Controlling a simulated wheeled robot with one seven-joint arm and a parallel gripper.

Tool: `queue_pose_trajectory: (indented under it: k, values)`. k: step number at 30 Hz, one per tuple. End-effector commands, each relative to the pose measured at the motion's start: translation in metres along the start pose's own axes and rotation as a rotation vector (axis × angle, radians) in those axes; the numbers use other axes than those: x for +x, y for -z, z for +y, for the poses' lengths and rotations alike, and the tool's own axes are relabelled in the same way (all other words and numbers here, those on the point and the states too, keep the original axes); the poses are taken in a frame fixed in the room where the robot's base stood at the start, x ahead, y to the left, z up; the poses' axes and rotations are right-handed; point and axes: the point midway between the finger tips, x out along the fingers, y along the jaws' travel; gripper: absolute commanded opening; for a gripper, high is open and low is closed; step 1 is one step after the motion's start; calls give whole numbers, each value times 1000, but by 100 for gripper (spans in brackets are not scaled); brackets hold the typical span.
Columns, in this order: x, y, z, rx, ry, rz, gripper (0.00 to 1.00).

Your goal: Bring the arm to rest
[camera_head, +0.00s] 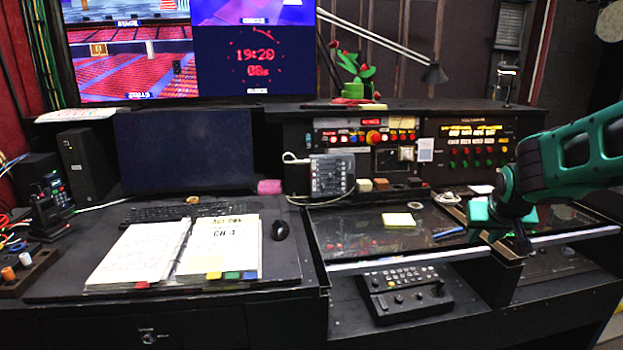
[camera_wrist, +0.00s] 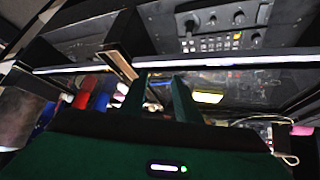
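My green arm (camera_head: 575,155) reaches in from the right edge in the head view. My gripper (camera_head: 518,243) hangs over the right part of the desk, near its front edge, pointing down. In the wrist view my gripper (camera_wrist: 160,80) shows two dark green fingers with a gap between them, and nothing is held there. The panel of lit cue buttons (camera_head: 366,137) stands at the back of the desk, left of the gripper and apart from it. A second panel with red and green buttons (camera_head: 474,150) stands behind the gripper.
A yellow note pad (camera_head: 398,219) lies on the glass desk top left of the gripper. A control box (camera_head: 404,293) sits on the shelf below. An open binder (camera_head: 185,250), mouse (camera_head: 280,230) and dark monitor (camera_head: 184,151) are farther left.

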Motion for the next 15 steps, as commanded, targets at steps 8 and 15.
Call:
queue_pose_trajectory:
  k: [8, 15]
  values:
    - [-82, -149, 71, 155, -49, -343, 30]
    - [-147, -258, 84, 270, -30, -592, 30]
